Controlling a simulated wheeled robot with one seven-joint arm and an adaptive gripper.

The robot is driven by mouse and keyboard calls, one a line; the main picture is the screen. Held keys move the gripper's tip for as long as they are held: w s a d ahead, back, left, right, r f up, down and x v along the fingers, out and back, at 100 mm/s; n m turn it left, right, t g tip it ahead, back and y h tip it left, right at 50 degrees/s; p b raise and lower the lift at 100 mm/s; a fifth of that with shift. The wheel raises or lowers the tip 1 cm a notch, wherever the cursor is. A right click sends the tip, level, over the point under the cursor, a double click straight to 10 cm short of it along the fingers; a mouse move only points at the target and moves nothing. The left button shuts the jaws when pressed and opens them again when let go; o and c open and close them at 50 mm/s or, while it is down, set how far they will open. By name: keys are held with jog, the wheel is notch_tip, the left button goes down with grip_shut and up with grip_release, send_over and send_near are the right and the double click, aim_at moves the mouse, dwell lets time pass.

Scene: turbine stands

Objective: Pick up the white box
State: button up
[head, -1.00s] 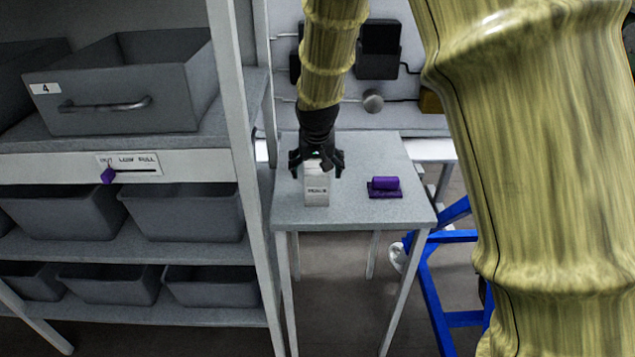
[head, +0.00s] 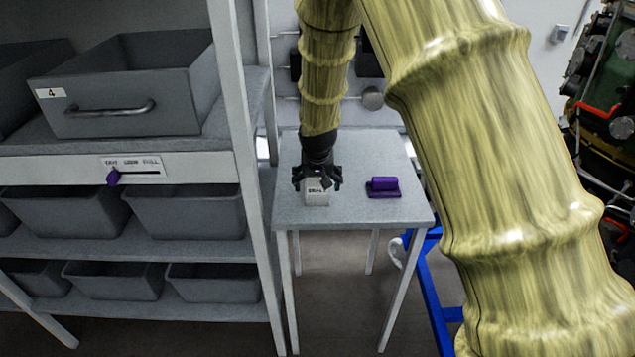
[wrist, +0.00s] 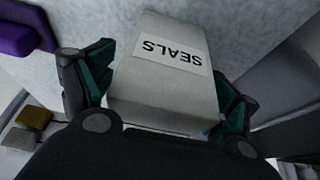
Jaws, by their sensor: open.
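The white box (head: 317,196) stands on the small grey table (head: 350,214), near its left side. In the wrist view the white box (wrist: 165,75) carries a label reading SEALS and sits between the two fingers. My gripper (head: 317,184) points down over the box from above, with a finger on either side. In the wrist view my gripper (wrist: 160,98) is open around the box; a narrow gap shows at the left finger, and I cannot tell whether the right finger touches.
A purple object (head: 383,187) lies on the table to the right of the box. A grey shelf (head: 115,245) with several bins stands close on the left. A blue frame (head: 430,290) is at the right of the table.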

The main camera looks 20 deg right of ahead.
jog(key=c, duration=1.4)
jog(key=shift+o, duration=0.2)
jog(key=shift+w+r+b, duration=0.1)
jog(key=shift+r+b, duration=0.55)
jog(key=shift+r, duration=0.2)
jog(key=shift+b+v, duration=0.5)
jog(key=shift+v, duration=0.4)
jog(key=s+a+b, duration=0.1)
jog(key=s, duration=0.4)
jog(key=s+a+r+b, duration=0.1)
jog(key=s+a, duration=0.1)
jog(key=s, duration=0.2)
jog(key=s+a+b, duration=0.1)
jog(key=s+b, duration=0.1)
jog(key=s, duration=0.3)
jog(key=shift+s+a+r, duration=0.3)
jog(key=shift+s+a, duration=0.05)
jog(key=shift+s, duration=0.05)
jog(key=shift+c, duration=0.2)
